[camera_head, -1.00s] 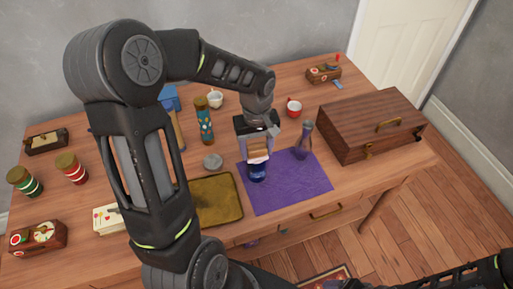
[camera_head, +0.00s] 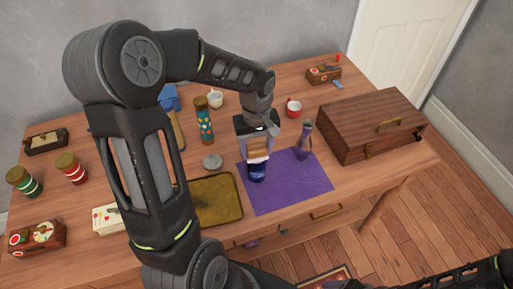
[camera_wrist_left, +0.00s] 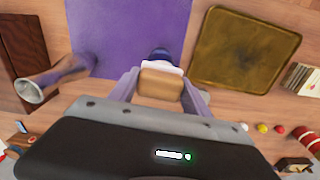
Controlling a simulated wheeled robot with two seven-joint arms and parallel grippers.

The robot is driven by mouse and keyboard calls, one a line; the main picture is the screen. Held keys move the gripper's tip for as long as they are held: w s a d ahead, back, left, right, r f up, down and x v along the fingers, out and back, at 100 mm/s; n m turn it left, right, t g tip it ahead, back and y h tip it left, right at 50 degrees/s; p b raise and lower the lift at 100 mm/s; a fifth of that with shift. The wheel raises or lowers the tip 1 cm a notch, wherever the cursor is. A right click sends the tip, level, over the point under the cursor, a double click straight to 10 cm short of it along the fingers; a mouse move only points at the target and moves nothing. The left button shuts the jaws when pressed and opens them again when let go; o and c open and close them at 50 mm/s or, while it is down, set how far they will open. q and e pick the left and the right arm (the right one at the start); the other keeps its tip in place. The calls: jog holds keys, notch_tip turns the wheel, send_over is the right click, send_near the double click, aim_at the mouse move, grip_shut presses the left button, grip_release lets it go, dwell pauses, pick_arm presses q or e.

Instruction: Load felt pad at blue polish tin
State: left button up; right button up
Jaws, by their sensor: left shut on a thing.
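My left gripper (camera_head: 257,145) is shut on the felt pad, a tan wooden block (camera_head: 258,154) with a white underside. The block also shows between the fingers in the left wrist view (camera_wrist_left: 160,84). The blue polish tin (camera_head: 257,174) stands on the purple cloth (camera_head: 290,190), near its left side, right below the pad. The tin shows behind the white felt in the left wrist view (camera_wrist_left: 159,53), partly hidden. The felt is at the top of the tin; I cannot tell whether they touch. My right gripper is not in view.
A purple-grey vase (camera_head: 305,140) stands on the cloth to the right. A brass tray (camera_head: 217,200) lies close left, and a small grey lid (camera_head: 212,161) behind it. An hourglass-like jar (camera_head: 204,120) and a wooden case (camera_head: 372,125) flank the arm.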

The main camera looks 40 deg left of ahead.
aim_at(256, 146)
pick_arm(q)
jog(key=shift+s+f, duration=0.1)
dwell(0.3)
jog(key=shift+r+p, duration=2.4)
jog(key=shift+r, duration=1.2)
jog(key=shift+a+m, duration=0.1)
jog(key=shift+m, duration=0.4)
jog(key=shift+w+a+r+m, duration=0.1)
jog(key=shift+w+r+m, duration=0.5)
jog(key=shift+w+m, duration=0.3)
jog(key=w+d+r+m, duration=0.1)
jog(key=w+d+m, duration=0.6)
jog(key=d, duration=0.5)
jog(key=shift+w+d, duration=0.35)
jog(key=shift+w, duration=0.55)
